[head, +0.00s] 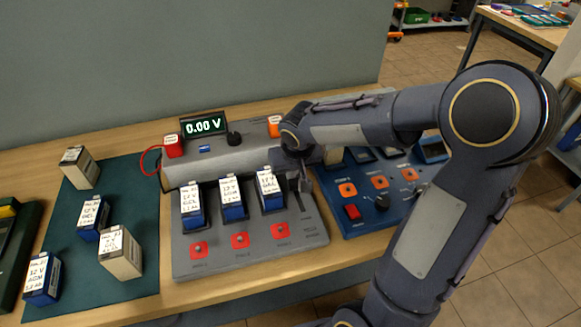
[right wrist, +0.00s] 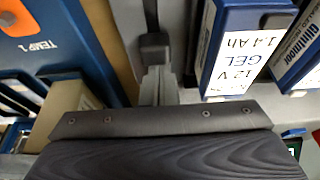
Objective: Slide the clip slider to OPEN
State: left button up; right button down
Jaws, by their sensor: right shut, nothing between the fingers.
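The grey panel (head: 250,260) holds a row of several upright batteries, with red square buttons in front of them. A narrow dark slider slot (head: 308,206) runs along the panel's right side; it also shows in the right wrist view (right wrist: 150,14). My right gripper (head: 305,184) is shut and empty, low over this slot, right of the rightmost battery (head: 270,192). In the right wrist view, a dark block (right wrist: 154,45) sits at the finger ends over the slot. I cannot tell whether it is the slider knob or my fingertips. The slider's position and labels are unreadable. My left gripper is out of view.
A meter (head: 204,124) reading 0.00 V stands behind the panel. A blue panel (head: 385,222) with orange-marked controls lies close on the right. A green mat (head: 85,260) on the left carries several batteries. My right arm covers part of the blue panel.

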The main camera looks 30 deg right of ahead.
jog(key=shift+s, duration=0.15)
jog(key=s+b, duration=0.1)
jog(key=s, duration=0.1)
jog(key=s+a+b, duration=0.1)
jog(key=s, duration=0.2)
jog(key=shift+s+a+b, duration=0.15)
jog(key=shift+a+b, duration=0.05)
jog(key=shift+b, duration=0.15)
jog(key=shift+s, duration=0.15)
jog(key=shift+f, duration=0.1)
